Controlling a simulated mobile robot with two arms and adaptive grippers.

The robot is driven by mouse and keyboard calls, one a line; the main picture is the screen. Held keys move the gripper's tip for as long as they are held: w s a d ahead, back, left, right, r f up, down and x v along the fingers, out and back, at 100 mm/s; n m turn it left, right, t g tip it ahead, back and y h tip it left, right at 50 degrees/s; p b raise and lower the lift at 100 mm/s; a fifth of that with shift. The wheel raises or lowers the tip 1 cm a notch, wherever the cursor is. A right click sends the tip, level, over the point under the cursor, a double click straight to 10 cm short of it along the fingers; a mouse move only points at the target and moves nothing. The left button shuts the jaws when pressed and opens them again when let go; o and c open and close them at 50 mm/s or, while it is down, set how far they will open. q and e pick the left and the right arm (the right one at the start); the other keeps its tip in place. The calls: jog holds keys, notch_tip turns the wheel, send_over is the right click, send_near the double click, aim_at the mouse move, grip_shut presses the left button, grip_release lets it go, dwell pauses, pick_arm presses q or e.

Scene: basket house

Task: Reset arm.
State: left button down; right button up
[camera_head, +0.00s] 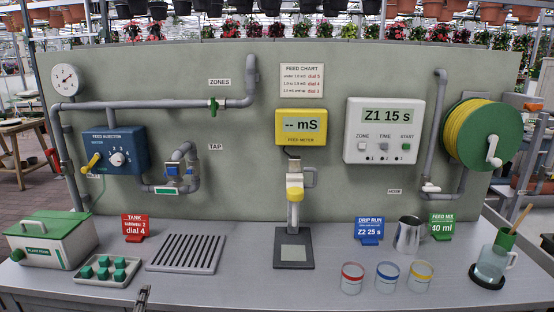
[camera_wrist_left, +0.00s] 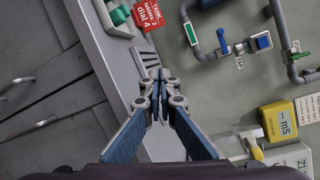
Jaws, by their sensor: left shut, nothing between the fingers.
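My left gripper (camera_head: 142,294) shows at the bottom edge of the head view, in front of the grey bench (camera_head: 205,290). Only its tip is in that picture. In the left wrist view the left gripper (camera_wrist_left: 159,82) has its fingers together with nothing between them. It is over the bench near the slotted drain grate (camera_wrist_left: 146,60), apart from the objects there. My right gripper is not in either view.
A tray of green blocks (camera_head: 108,270) and the drain grate (camera_head: 187,254) lie near my left gripper. A feed meter stand (camera_head: 294,250), three banded cups (camera_head: 388,276), a metal jug (camera_head: 408,236) and a glass jug (camera_head: 490,268) stand farther right. A panel (camera_head: 240,150) rises behind.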

pick_arm(q)
jog(key=s+d+f+n+g, duration=0.3)
jog(key=s+f+n+g, duration=0.3)
jog(key=s+f+n, duration=0.55)
jog(key=s+d+f+n+g+h, duration=0.25)
jog(key=s+d, duration=0.25)
jog(key=s, duration=0.6)
jog(key=s+d+f+n+g+h, duration=0.2)
jog(key=s+d+f+n+g, duration=0.2)
jog(key=s, duration=0.7)
notch_tip(320, 180, down, 26)
jog(key=s+r+g, duration=0.1)
jog(key=s+g, duration=0.1)
jog(key=s+a+f+m, duration=0.1)
jog(key=s+a+f, duration=0.2)
jog(key=s+f, duration=1.3)
jog(key=shift+s+f+g, duration=0.35)
jog(key=shift+f, duration=0.25)
jog(key=shift+a, duration=0.1)
